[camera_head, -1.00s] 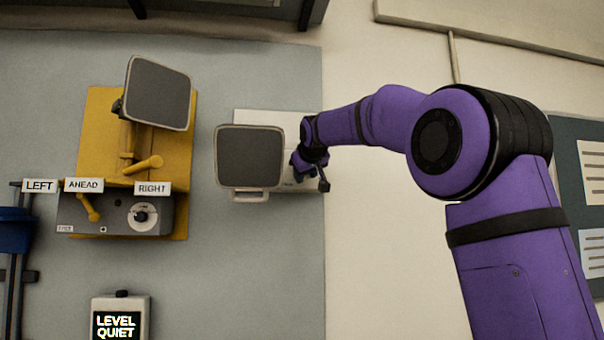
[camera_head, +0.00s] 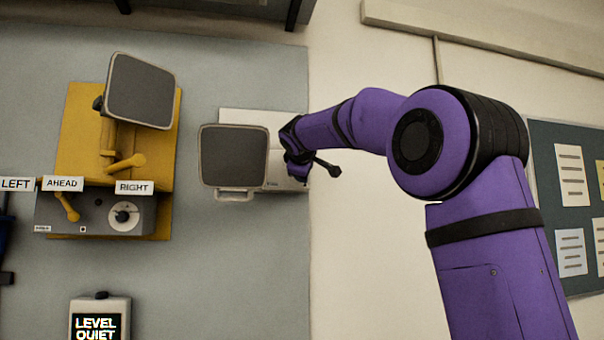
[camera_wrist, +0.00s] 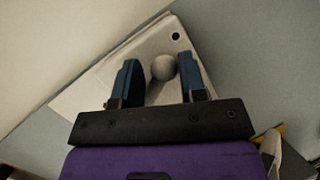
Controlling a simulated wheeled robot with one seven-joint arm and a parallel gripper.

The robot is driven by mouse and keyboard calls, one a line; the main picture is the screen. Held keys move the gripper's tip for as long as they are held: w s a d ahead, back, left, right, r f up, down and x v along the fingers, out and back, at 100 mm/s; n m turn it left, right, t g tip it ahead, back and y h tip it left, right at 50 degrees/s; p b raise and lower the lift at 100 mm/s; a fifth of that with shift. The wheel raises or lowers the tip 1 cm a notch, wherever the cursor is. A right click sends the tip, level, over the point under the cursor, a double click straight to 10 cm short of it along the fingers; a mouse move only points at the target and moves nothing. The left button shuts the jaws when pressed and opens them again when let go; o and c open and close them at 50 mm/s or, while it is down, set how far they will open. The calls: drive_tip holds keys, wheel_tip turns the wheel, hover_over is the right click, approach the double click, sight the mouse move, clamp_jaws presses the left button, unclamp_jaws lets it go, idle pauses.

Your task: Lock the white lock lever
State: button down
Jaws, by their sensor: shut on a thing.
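The white lock lever (camera_wrist: 163,68) shows in the wrist view as a pale round knob on a lever arm. It is on a white box (camera_wrist: 82,105) on the wall. My gripper (camera_wrist: 160,63) has one dark blue finger on each side of the lever and is shut on it. In the head view my gripper (camera_head: 297,167) is at the right side of the white box (camera_head: 250,115), beside a dark square panel (camera_head: 234,156). The lever is hidden there behind my gripper and wrist.
At the left is a yellow unit (camera_head: 80,130) with a tilted dark panel (camera_head: 140,91). Below it is a grey control box (camera_head: 95,215) with a yellow lever and a dial. A LEVEL QUIET display (camera_head: 98,325) is lower.

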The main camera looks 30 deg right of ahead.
drive_tip(key=shift+w+f+n, duration=0.1)
drive_tip(key=shift+f+n, duration=0.1)
drive_tip(key=shift+n, duration=0.1)
drive_tip(key=c, duration=0.8)
unclamp_jaws()
drive_tip(key=shift+a, duration=0.15)
drive_tip(key=shift+c, duration=0.2)
drive_tip(key=shift+r, duration=0.2)
drive_tip(key=v, duration=1)
drive_tip(key=shift+s+a, duration=0.25)
drive_tip(key=shift+s, duration=0.05)
drive_tip(key=s+a+f+m+g+y, duration=0.2)
drive_tip(key=s+a+f, duration=0.1)
drive_tip(key=s+f, duration=0.8)
drive_tip(key=s+a+f+m+g+y, duration=0.2)
drive_tip(key=s+f+m+y, duration=0.1)
drive_tip(key=s+f, duration=0.8)
drive_tip(key=s+a+f+m+g+y, duration=0.2)
drive_tip(key=s+a+f+y, duration=0.1)
drive_tip(key=s+f, duration=0.9)
wheel_tip(320, 180, down, 5)
drive_tip(key=shift+a+r+m+g, duration=0.1)
drive_tip(key=shift+a+m+g, duration=0.2)
drive_tip(key=shift+a+m, duration=0.1)
